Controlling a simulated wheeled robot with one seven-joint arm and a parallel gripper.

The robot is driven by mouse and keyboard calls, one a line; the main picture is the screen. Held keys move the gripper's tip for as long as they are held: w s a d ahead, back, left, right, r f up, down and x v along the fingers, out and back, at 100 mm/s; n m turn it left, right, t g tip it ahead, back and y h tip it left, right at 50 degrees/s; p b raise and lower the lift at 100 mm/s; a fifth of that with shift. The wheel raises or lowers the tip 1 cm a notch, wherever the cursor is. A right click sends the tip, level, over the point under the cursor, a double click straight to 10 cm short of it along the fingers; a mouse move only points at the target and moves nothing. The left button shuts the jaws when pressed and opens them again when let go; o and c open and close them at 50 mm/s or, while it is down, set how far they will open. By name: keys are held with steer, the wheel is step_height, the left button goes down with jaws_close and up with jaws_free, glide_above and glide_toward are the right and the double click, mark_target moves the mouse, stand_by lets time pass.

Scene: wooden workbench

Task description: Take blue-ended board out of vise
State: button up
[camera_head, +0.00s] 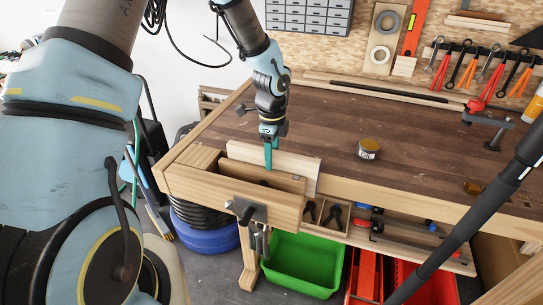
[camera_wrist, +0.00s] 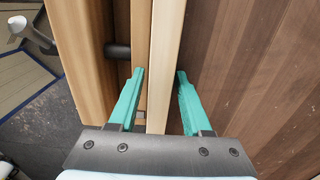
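The pale wooden board (camera_head: 298,166) stands upright on edge in the front vise of the workbench; it also shows in the wrist view (camera_wrist: 164,60). I see no blue end on it in either view. The vise has a thick wooden front jaw (camera_head: 230,196) with a dark metal fitting on its face, and the jaw shows at left in the wrist view (camera_wrist: 85,45). My gripper (camera_head: 269,160) points down over the board. In the wrist view its teal fingers (camera_wrist: 160,72) are apart, one on each side of the board. Contact with the board cannot be told.
A roll of tape (camera_head: 369,148) stands on the benchtop (camera_head: 330,118) to the right. A red-ended clamp (camera_head: 478,106) lies farther right. Below are a green bin (camera_head: 303,262) and a shelf with tools. Much of the benchtop behind the board is clear.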

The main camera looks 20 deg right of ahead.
steer(key=shift+o, duration=1)
steer(key=shift+r, duration=0.1)
step_height(320, 180, up, 11)
steer(key=shift+f+b, duration=0.2)
steer(key=shift+b, duration=0.7)
steer(key=s+a+r+n, duration=0.1)
steer(key=a+n, duration=1.1)
steer(key=a, duration=0.3)
steer(key=s+a+n+t, duration=0.1)
steer(key=s+a+n, duration=0.1)
steer(key=a+n, duration=1.1)
steer(key=a, duration=0.3)
steer(key=shift+s+r+n+t, duration=0.15)
steer(key=shift+r+n+t, duration=0.15)
steer(key=shift+r, duration=0.1)
